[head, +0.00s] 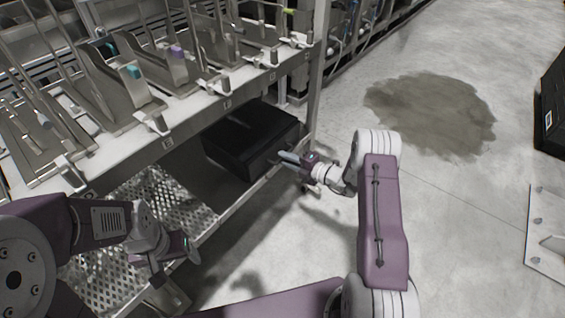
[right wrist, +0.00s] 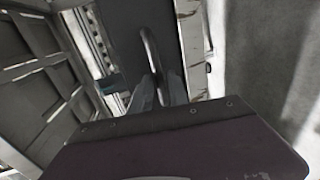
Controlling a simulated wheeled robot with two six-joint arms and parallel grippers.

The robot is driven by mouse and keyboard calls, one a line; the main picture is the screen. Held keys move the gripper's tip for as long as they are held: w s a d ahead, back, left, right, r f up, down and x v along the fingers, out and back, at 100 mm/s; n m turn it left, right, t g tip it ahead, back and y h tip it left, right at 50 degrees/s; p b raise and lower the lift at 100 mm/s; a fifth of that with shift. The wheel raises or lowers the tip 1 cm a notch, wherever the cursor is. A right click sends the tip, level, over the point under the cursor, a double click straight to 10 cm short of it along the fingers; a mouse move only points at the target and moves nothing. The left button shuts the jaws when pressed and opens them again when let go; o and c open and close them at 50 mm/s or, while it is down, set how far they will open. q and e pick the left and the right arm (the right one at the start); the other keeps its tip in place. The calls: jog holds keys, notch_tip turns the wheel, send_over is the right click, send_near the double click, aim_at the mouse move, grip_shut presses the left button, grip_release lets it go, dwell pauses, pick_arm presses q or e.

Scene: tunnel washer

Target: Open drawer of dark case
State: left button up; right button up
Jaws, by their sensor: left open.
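The dark case (head: 240,138) is a black box on the low shelf beneath the white rack. Its drawer looks closed, though the front is partly in shadow. My right gripper (head: 284,160) is at the case's right front side, its fingers pointing at it. In the right wrist view, a curved metal handle (right wrist: 150,48) on a dark face (right wrist: 128,22) runs down to the gap between the right fingers (right wrist: 160,90). I cannot tell whether they grip it. My left gripper (head: 176,266) is open and empty, low over the perforated shelf, well left of the case.
The rack (head: 190,118) with several metal fixtures overhangs the case. Perforated metal shelf (head: 165,200) lies left of the case. The floor to the right is open, with a dark stain (head: 430,112).

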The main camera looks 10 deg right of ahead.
jog(key=shift+x, duration=0.85)
jog(key=shift+c, duration=0.3)
grip_shut()
jog(key=shift+s, duration=0.1)
dwell(0.4)
